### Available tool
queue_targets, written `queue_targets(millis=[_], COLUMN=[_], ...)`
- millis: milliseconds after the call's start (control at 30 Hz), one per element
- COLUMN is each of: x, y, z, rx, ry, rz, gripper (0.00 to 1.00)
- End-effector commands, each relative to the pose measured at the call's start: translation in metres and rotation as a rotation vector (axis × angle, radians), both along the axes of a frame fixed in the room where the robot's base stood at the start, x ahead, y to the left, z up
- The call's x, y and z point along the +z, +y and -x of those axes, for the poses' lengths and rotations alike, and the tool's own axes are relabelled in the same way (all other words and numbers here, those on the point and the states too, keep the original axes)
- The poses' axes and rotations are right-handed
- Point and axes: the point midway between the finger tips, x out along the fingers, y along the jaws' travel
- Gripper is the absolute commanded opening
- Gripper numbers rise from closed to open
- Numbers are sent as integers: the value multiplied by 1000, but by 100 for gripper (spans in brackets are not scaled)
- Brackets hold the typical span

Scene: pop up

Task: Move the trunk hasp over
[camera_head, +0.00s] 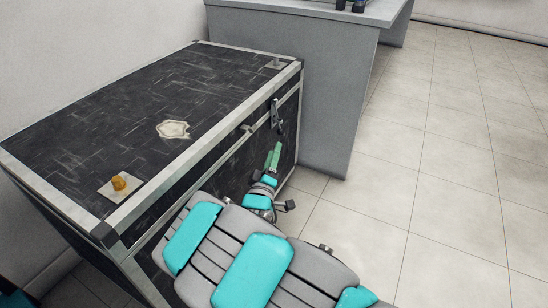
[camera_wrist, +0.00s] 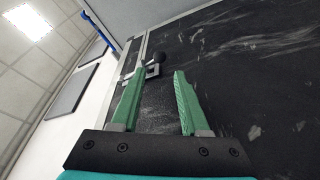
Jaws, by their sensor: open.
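The black trunk (camera_head: 120,110) has metal edging and stands at the left in the head view. Its hasp (camera_head: 275,112) is a small grey metal plate on the front face near the far end, with a dark knob beside it. In the wrist view the hasp (camera_wrist: 152,71) lies just beyond and between my fingertips. My gripper (camera_head: 274,152) is open and empty, a little below the hasp in the head view. Its two green fingers also show in the wrist view (camera_wrist: 160,72). I cannot tell whether a finger touches the trunk face.
A grey desk (camera_head: 335,100) stands close behind the trunk's far end. An orange knob (camera_head: 119,183) on a plate and a pale badge (camera_head: 173,130) are on the trunk lid. The tiled floor (camera_head: 440,170) to the right is clear.

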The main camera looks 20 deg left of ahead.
Motion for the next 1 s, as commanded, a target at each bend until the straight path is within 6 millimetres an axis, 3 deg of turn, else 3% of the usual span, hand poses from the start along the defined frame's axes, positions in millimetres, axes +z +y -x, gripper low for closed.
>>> queue_targets(millis=[733, 1000], x=[13, 12], y=[13, 14], z=[-77, -75], rx=[-1, 1], ry=[1, 2], rz=[-2, -1], gripper=[45, 15])
